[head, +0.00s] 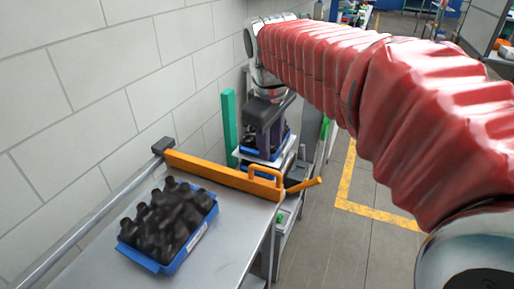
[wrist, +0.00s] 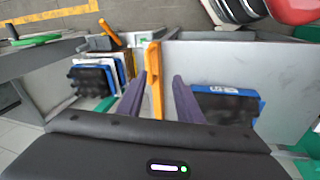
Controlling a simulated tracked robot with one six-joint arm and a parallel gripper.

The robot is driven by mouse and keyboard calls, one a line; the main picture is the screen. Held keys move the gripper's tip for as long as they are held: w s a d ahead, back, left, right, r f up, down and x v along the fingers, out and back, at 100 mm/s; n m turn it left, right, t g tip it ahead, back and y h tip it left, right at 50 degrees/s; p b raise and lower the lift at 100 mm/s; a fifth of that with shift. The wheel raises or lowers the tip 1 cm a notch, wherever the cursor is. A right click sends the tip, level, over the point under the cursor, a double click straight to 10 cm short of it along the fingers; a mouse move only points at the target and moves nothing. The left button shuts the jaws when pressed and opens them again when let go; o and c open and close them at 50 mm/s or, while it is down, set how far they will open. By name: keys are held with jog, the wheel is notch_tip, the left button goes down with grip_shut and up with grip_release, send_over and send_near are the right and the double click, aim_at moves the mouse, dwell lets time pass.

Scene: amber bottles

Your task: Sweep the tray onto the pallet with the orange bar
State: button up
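A blue tray (head: 172,262) full of dark bottles sits on the grey metal table, on the near side of the orange bar (head: 220,175). The tray is at the right in the wrist view (wrist: 262,105). The bar lies across the table, with a loop handle (head: 266,172) on top; it also shows in the wrist view (wrist: 154,75). My gripper (wrist: 160,82) is open, its two purple-grey fingers apart, with the bar visible between them. I cannot tell the height gap. Beyond the bar, another blue tray (wrist: 113,80) of dark bottles rests on a pale stack, presumably the pallet (wrist: 126,66).
A grey rail (head: 100,213) with a dark end block (head: 163,145) runs along the table's wall side. A green post (head: 229,128) stands near the white block wall (head: 100,80). Open floor (head: 335,245) with yellow lines lies to the right.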

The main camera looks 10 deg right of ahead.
jog(key=n, duration=0.2)
send_over(267, 169)
jog(key=s+a, duration=0.2)
jog(key=s, duration=0.1)
jog(key=shift+w+g, duration=0.25)
jog(key=shift+g, duration=0.15)
jog(key=f, duration=0.4)
jog(key=w+d+f, duration=0.1)
jog(key=f, duration=0.4)
jog(key=w+f, duration=0.1)
jog(key=f, duration=0.3)
jog(key=shift+d+f, duration=0.3)
jog(key=shift+d, duration=0.05)
jog(key=shift+c, duration=0.6)
grip_shut()
